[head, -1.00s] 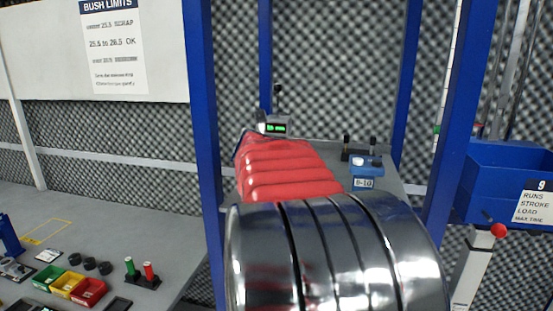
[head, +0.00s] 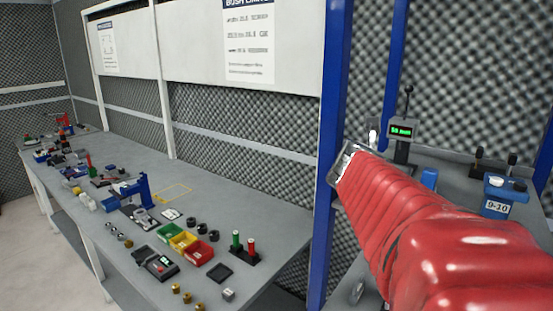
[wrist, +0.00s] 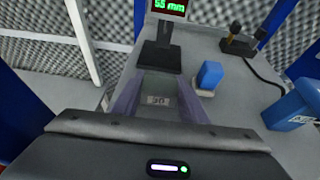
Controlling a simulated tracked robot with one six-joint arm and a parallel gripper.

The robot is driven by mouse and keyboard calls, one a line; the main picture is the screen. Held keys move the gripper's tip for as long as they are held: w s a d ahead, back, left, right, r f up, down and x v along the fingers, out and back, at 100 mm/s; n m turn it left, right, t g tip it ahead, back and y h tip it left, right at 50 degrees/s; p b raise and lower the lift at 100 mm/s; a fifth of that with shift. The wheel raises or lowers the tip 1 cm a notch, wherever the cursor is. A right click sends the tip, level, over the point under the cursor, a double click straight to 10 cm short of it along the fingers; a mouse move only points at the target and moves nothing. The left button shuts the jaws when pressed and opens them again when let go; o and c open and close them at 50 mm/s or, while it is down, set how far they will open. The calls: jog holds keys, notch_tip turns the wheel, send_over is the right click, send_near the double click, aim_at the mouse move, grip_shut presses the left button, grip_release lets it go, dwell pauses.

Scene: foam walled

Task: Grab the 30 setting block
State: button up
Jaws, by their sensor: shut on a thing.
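The setting block (wrist: 158,100) marked 30 shows in the wrist view as a grey-green block with a pale label. My gripper (wrist: 158,106) has one finger on each side of it and is shut on it. The block is in front of the foot of the display stand, over the grey bench. In the head view my red-sleeved arm hides the block and my fingertips.
A display stand (head: 402,133) with green digits is just beyond. A small blue block (wrist: 209,75) stands to the right of my gripper, and a blue 9-10 box (head: 505,193) is further right. A blue post (head: 335,150) rises left of my arm. A long bench (head: 110,160) runs left with coloured bins.

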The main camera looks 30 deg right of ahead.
jog(key=shift+s+a, duration=0.4)
jog(key=shift+a, duration=0.4)
jog(key=shift+s+a, duration=0.35)
jog(key=shift+a, duration=0.4)
jog(key=shift+s+a, duration=0.4)
jog(key=shift+a, duration=0.4)
jog(key=shift+s, duration=0.1)
